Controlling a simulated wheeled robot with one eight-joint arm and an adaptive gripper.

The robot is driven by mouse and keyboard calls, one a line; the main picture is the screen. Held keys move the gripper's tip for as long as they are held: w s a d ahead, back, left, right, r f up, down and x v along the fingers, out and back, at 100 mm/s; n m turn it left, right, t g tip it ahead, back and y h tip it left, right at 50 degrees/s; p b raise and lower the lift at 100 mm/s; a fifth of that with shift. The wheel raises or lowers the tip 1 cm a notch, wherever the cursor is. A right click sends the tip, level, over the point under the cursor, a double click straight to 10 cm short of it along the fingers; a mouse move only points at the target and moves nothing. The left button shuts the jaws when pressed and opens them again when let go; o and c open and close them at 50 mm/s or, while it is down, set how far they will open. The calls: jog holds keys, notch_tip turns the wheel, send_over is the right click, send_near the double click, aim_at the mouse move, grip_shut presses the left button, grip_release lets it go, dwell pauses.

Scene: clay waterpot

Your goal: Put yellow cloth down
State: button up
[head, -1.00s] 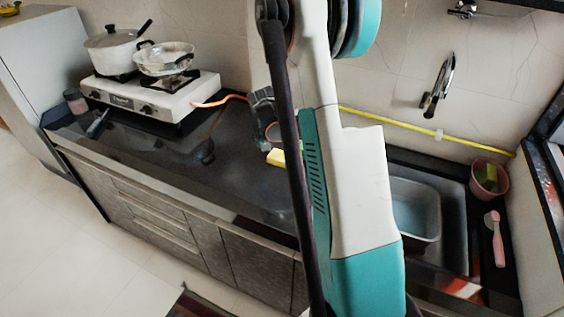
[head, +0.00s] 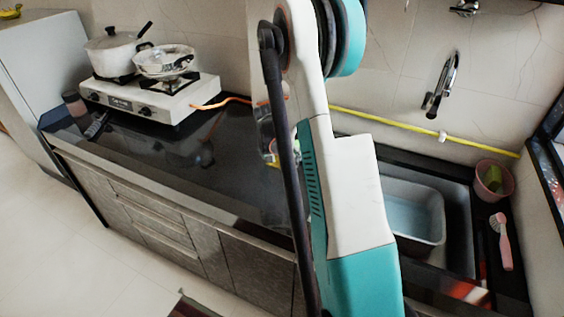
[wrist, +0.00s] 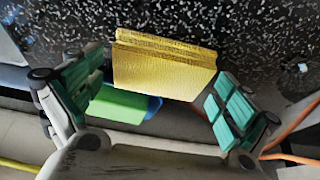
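The folded yellow cloth (wrist: 165,70) shows in the wrist view against the dark speckled countertop, between and just beyond my fingertips. My gripper (wrist: 158,88) has its two green-padded fingers spread wide, with a narrow gap showing on each side of the cloth. I cannot tell for certain whether the cloth lies flat on the counter. In the head view my gripper is mostly hidden behind my arm, over the counter (head: 165,165) right of the stove, and I cannot make out the cloth there.
A green item with a blue edge (wrist: 118,104) lies close to the cloth. A white stove (head: 150,97) with a pot (head: 112,55) and a pan stands left. The sink basin (head: 412,212), a pink cup (head: 493,181) and a pink brush (head: 504,245) are right. Counter left of my gripper is clear.

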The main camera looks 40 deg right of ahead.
jog(key=c, duration=0.5)
jog(key=shift+c, duration=0.2)
